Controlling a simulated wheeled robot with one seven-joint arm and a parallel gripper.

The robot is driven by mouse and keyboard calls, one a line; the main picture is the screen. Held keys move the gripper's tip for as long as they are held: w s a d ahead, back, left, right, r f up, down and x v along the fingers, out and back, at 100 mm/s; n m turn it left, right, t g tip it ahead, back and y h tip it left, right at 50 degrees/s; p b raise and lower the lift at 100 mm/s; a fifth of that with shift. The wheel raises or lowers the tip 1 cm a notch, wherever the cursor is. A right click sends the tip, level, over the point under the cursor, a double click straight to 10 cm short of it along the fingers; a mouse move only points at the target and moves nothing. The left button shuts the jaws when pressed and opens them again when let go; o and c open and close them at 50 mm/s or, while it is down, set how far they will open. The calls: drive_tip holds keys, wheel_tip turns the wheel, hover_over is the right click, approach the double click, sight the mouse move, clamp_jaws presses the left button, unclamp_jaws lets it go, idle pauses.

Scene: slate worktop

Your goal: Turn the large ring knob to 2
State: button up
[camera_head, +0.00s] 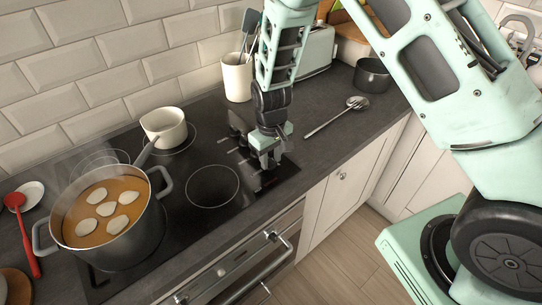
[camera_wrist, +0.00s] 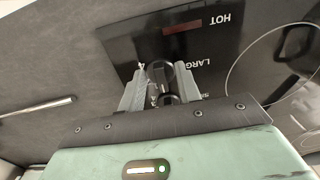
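The hob's control strip (camera_wrist: 205,42) lies under my gripper, with the printed words "HOT" and "LARGE" upside down in the wrist view. A dark knob (camera_wrist: 160,72) stands by the "LARGE" label, between my fingertips. My gripper (camera_head: 268,160) points down at the right part of the black hob; it also shows in the wrist view (camera_wrist: 160,80). Its two fingers are apart, one on each side of the knob, with little gap; contact is not clear. The knob's pointer and most of the number scale are hidden. In the head view my gripper hides the knob.
A large pot of soup (camera_head: 108,215) stands on the left of the hob, a small cream saucepan (camera_head: 165,127) at the back. An empty burner ring (camera_head: 213,186) lies left of my gripper. A slotted spoon (camera_head: 338,115) and dark pot (camera_head: 371,75) are to the right.

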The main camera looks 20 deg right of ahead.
clamp_jaws()
drive_tip(key=shift+m, duration=0.3)
drive_tip(key=m, duration=0.5)
drive_tip(key=shift+a, duration=0.2)
drive_tip(key=m+p, duration=0.1)
drive_tip(key=m, duration=0.5)
drive_tip(key=shift+a, duration=0.15)
drive_tip(key=shift+w, duration=0.1)
unclamp_jaws()
drive_tip(key=shift+r, duration=0.1)
